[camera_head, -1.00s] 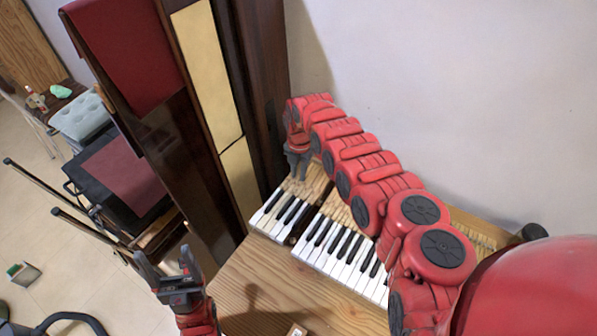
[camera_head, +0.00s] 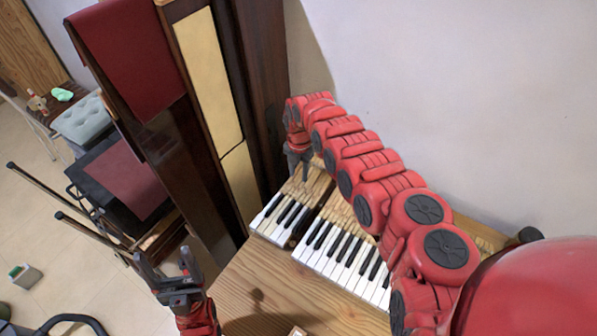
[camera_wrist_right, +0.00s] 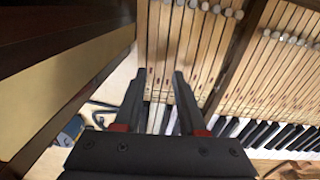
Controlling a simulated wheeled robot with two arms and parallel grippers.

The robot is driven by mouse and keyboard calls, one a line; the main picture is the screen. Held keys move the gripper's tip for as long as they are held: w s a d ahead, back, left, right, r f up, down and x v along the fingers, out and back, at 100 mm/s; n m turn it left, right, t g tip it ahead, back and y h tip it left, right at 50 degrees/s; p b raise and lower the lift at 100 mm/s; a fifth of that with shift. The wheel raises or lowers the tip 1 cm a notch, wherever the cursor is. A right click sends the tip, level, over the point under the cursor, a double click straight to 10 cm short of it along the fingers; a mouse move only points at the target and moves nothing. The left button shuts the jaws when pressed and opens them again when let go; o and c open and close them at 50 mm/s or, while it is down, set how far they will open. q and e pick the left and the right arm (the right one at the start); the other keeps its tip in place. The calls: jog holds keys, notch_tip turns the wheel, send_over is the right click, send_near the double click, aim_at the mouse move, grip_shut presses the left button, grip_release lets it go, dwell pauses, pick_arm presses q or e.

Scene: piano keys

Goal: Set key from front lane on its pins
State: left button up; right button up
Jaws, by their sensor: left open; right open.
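The piano keys form a short left group (camera_head: 281,214) and a longer right group (camera_head: 341,248), with a dark gap between them. Behind the black and white fronts lie bare wooden key shafts, clear in the right wrist view (camera_wrist_right: 188,50). My right gripper (camera_head: 299,172) points down over the left group's shafts. In the right wrist view its fingers (camera_wrist_right: 158,80) are apart with key shafts visible between them. I cannot tell whether they touch a key. My left gripper (camera_head: 163,262) is open and empty, left of the wooden ledge. I cannot single out the front-lane key.
The wooden ledge (camera_head: 262,290) in front of the keys is mostly clear. A small pale piece (camera_head: 298,331) is cut off at the bottom edge. A dark piano side post (camera_head: 262,90) stands close left of my right gripper. A white wall (camera_head: 430,90) is behind.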

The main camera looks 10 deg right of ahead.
jog(key=shift+o, duration=1.1)
jog(key=shift+r, duration=0.1)
notch_tip(320, 180, up, 5)
jog(key=p, duration=0.3)
dwell(0.4)
